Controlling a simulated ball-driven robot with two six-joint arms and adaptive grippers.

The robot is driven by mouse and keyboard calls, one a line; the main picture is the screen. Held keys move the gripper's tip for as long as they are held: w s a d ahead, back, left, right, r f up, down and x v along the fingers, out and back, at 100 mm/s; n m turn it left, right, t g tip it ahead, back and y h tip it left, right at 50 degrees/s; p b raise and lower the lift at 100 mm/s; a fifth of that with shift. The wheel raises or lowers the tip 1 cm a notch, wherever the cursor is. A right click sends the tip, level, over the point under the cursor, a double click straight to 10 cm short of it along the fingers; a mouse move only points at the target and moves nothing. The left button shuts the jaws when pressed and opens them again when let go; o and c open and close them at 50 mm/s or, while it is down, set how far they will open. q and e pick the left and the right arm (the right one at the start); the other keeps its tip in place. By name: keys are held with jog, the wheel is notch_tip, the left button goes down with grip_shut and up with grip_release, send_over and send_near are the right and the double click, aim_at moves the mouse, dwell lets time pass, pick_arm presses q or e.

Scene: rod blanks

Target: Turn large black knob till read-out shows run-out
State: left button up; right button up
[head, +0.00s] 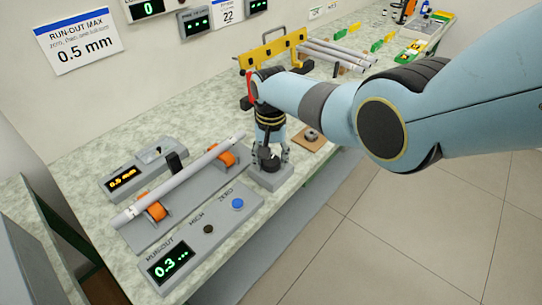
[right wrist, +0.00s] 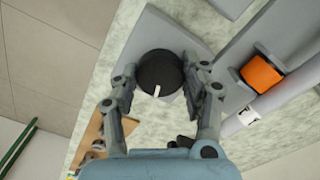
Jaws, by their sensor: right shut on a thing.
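The large black knob (head: 268,161) stands on a grey block (head: 272,180) at the bench's front edge. My right gripper (head: 271,154) reaches down from above and is shut on it. In the right wrist view the knob (right wrist: 160,72) shows from above between the two fingers, with a white pointer mark toward the wrist. The run-out read-out (head: 170,267) shows green "0.3 ..." on the grey panel in front. A grey rod (head: 180,180) lies across orange rollers (head: 157,211) behind that panel. My left gripper is not in view.
A yellow rack (head: 270,50) and more rods (head: 340,53) stand farther along the bench.

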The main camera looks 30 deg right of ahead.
aim_at(271, 160)
jog(key=m+p, duration=0.1)
jog(key=m, duration=0.5)
jog(key=shift+m, duration=0.3)
jog(key=m, duration=0.6)
jog(key=shift+w, duration=0.1)
dwell(0.3)
jog(key=o, duration=1.1)
jog(key=shift+o, duration=0.2)
jog(key=shift+r, duration=0.1)
notch_tip(271, 160, up, 12)
